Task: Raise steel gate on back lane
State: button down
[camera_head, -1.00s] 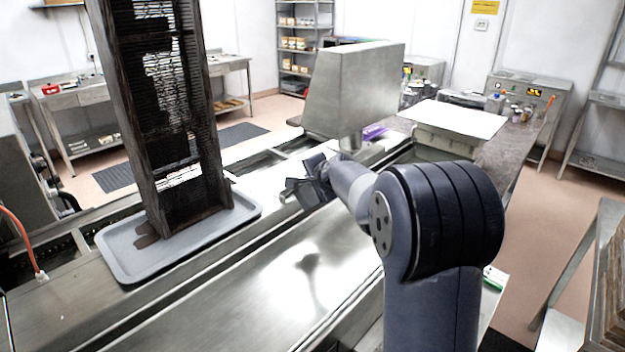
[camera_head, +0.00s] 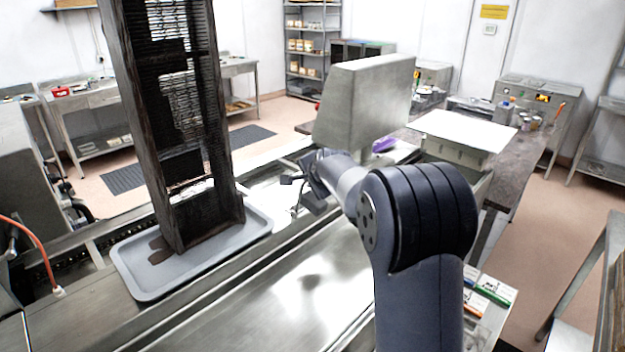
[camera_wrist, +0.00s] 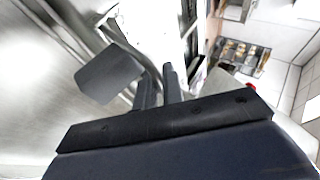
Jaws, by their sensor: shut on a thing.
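My gripper (camera_head: 298,190) is at the lane beside the foot of the grey hopper, to the right of the tray. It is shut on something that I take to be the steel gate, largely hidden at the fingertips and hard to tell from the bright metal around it. The steel hopper (camera_head: 360,105) stands just behind my wrist.
A tall dark mould frame (camera_head: 190,215) stands on a grey tray (camera_head: 145,288) to the left. Bare steel counter (camera_head: 290,290) lies in front. A white-topped box (camera_head: 462,130) stands at right. Small boxes (camera_head: 492,288) lie near my arm.

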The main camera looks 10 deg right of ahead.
jog(key=shift+w+a+r+n+g+h+p, duration=0.1)
jog(key=shift+w+a+n+g+h+p, duration=0.1)
jog(key=shift+w+a+g+h+p, duration=0.3)
jog(key=shift+w+a+r+n+g+h+p, duration=0.1)
jog(key=shift+w+a+n+g+h+p, duration=0.2)
jog(key=shift+w+g, duration=0.4)
jog(key=shift+s, duration=0.1)
jog(key=c, duration=1.6)
grip_release()
jog(key=shift+a+f, duration=0.1)
jog(key=shift+a, duration=0.05)
jog(key=shift+o, duration=0.2)
jog(key=b+v, duration=0.3)
jog(key=v, duration=0.7)
jog(key=shift+r, duration=0.45)
